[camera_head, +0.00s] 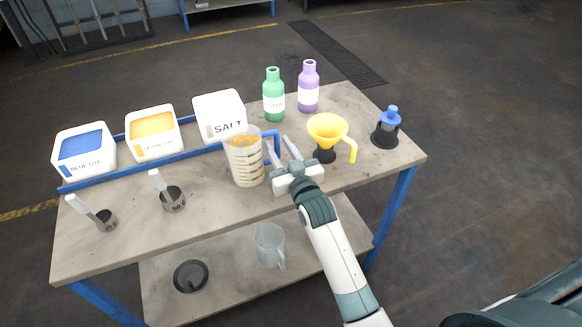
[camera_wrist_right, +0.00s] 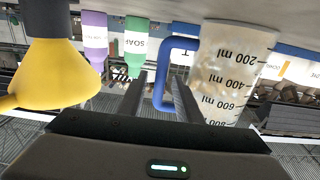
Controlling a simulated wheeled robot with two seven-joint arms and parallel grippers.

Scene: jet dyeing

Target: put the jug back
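A clear measuring jug (camera_head: 245,165) with a blue handle (camera_head: 272,145) stands upright on the table, with something orange showing inside its rim. My right gripper (camera_head: 282,150) is at the handle side of the jug, its two fingers apart. In the right wrist view the gripper (camera_wrist_right: 158,88) has its fingers on either side of the blue handle (camera_wrist_right: 160,72), with gaps showing. The jug's marked wall (camera_wrist_right: 228,75) is just right of the fingers there. A second clear jug (camera_head: 269,246) stands on the lower shelf. My left gripper is not in view.
A yellow funnel (camera_head: 328,128) on a black stand is close right of my gripper. Green (camera_head: 273,95) and purple (camera_head: 308,87) bottles stand behind. White tubs (camera_head: 219,115) line the back left. A blue-topped bottle (camera_head: 389,122) is far right.

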